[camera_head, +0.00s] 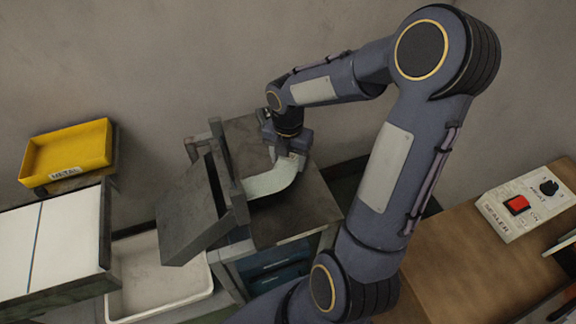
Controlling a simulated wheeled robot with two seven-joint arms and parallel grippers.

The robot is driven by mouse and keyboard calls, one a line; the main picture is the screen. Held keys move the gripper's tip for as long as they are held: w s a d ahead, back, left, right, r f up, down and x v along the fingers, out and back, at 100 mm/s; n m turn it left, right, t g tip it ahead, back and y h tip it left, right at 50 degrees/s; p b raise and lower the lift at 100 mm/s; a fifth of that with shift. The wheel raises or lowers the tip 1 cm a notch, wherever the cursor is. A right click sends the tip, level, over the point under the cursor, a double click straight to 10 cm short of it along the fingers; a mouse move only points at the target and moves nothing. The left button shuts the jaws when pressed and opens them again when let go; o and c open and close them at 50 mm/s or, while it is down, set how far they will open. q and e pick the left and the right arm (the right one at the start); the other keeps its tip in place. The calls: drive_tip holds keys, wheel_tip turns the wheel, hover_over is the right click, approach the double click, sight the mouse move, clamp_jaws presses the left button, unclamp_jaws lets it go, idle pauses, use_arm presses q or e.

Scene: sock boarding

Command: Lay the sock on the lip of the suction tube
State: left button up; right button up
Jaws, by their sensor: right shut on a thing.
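My right gripper (287,152) is above the dark grey stand, shut on the pale sock (270,181). The sock bends from the gripper down and to the left, and its left end comes close to the edge of a slanted grey metal part (192,218). I cannot tell whether the sock touches that part. I cannot make out the suction tube or its lip for sure among the grey metal parts. My own gripper and wrist hide the sock's held end. My left gripper is not in view.
A yellow tray (68,152) labelled METAL stands at the left, above a white-topped table (62,240). A pale bin (160,275) is low between table and stand. A control box (530,205) with a red button sits on the wooden bench (470,265) at the right.

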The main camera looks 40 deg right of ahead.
sight(288, 163)
drive_tip(key=shift+f, duration=1.6)
drive_tip(key=shift+f, duration=0.15)
drive_tip(key=o, duration=1)
